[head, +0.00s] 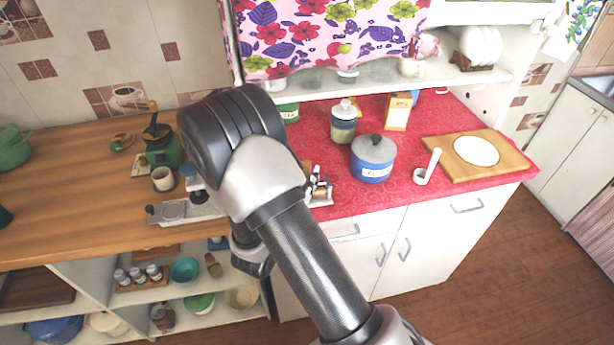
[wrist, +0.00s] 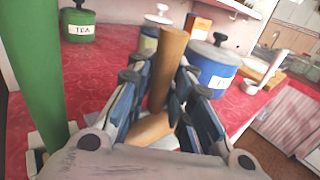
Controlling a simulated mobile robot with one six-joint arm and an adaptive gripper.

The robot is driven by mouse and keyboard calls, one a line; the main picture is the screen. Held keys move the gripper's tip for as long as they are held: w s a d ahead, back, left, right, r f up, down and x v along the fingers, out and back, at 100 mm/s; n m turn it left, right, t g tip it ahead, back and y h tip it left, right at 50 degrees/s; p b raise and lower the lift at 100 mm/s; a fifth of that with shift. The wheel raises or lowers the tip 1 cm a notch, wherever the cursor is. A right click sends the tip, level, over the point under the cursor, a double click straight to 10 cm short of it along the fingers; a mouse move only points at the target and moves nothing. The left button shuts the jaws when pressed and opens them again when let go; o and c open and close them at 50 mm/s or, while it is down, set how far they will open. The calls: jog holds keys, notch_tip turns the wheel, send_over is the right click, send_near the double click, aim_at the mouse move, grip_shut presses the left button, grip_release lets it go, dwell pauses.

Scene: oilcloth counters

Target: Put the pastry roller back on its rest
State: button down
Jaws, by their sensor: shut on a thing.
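In the wrist view my gripper (wrist: 163,78) is shut on a brown wooden cylinder, the pastry roller (wrist: 172,50). It stands roughly upright in that picture between the blue-grey fingers, with a paler wooden part (wrist: 150,128) below. In the head view my arm hides most of the gripper. A small grey, black and brown cluster (head: 318,188) shows beside the arm at the red counter's left front; I cannot tell how much of it is gripper, roller or rest. I cannot make out the rest clearly.
In the wrist view a green column (wrist: 30,75) is close at left, with a TEA canister (wrist: 78,24) behind.

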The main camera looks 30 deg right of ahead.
jog(key=c, duration=1.3)
grip_release()
jog(key=shift+c, duration=0.2)
jog(key=v, duration=1.2)
jog(key=s+d+r+m+g+y, duration=0.2)
jog(key=s+d+r+m+g, duration=0.2)
jog(key=s+m+g, duration=0.3)
jog(key=s+d+r+m+g+y, duration=0.1)
jog(key=s+d+r+m+g, duration=0.35)
jog(key=s+m, duration=0.4)
jog(key=s+a+r+m+t+y, duration=0.1)
jog(key=a+r+m+t+y, duration=0.1)
jog(key=a+m+y, duration=0.3)
jog(key=s+a+r+m+t+y, duration=0.2)
jog(key=a+r+m+t+y, duration=0.1)
jog(key=a+y, duration=0.3)
jog(key=shift+s+a+r+m+y, duration=0.15)
jog(key=shift+a+r+m+y, duration=0.15)
jog(key=shift+a+r+m, duration=0.55)
